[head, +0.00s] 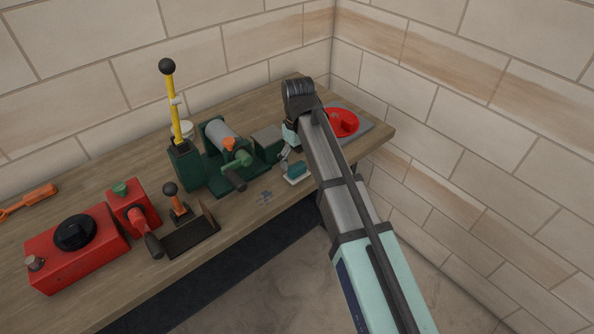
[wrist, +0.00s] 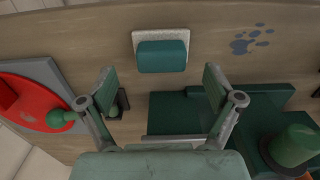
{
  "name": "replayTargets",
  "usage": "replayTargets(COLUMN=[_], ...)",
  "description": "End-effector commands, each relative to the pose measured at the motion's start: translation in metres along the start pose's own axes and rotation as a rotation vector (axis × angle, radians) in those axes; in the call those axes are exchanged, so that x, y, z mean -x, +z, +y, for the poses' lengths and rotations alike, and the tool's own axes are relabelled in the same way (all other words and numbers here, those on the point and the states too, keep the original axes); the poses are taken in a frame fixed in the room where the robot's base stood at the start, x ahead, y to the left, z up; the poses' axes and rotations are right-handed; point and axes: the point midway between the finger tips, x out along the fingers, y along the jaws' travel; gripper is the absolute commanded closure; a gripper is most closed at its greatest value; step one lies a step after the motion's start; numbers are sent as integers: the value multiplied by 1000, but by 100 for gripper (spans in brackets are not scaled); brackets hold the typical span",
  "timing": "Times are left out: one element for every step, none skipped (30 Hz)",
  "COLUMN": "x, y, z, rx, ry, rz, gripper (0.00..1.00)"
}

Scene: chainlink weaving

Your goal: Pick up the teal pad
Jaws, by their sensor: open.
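The teal pad (head: 296,169) sits on a small pale speckled plate (head: 295,180) near the front edge of the bench. In the wrist view the teal pad (wrist: 162,56) lies on the pale plate (wrist: 160,35), beyond and between my two fingers. My gripper (wrist: 160,82) is open with nothing between its fingertips. In the head view my gripper (head: 287,153) points down close to the pad, on its far side, partly hidden by the arm.
A green machine with a grey roller (head: 222,137) stands left of the pad. A red round part (head: 341,123) on a grey plate is to the right. Blue-grey spots (wrist: 250,39) mark the wood beside the pad. Red boxes (head: 75,252) stand farther left.

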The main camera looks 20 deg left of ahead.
Motion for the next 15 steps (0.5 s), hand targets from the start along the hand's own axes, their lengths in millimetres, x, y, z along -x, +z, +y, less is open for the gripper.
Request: replayTargets(x=[-5,-8,-12,-16,-20,-26,-29,-32,-35,-37,-39,-40,-41,-41,-42], y=[0,0,-1,-1,-2,-1,-1,-1,-1,-1,-1,-1,-1,-2,-2], z=[-1,-1,-2,-2,-2,-2,-2,-2,-2,-2,-2,-2,-2,-2,-2], rx=[0,0,0,0,0,0,0,0,0,0,0,0,0,0,0], ry=[-1,-1,-1,-1,-1,-1,-1,-1,-1,-1,-1,-1,-1,0,0], rz=[-3,-3,-3,-3,-3,-3,-3,-2,-2,-2,-2,-1,-1,-1,-1], gripper=[9,9,9,9,9,9,9,9,9,9,9,9,9,9,9])
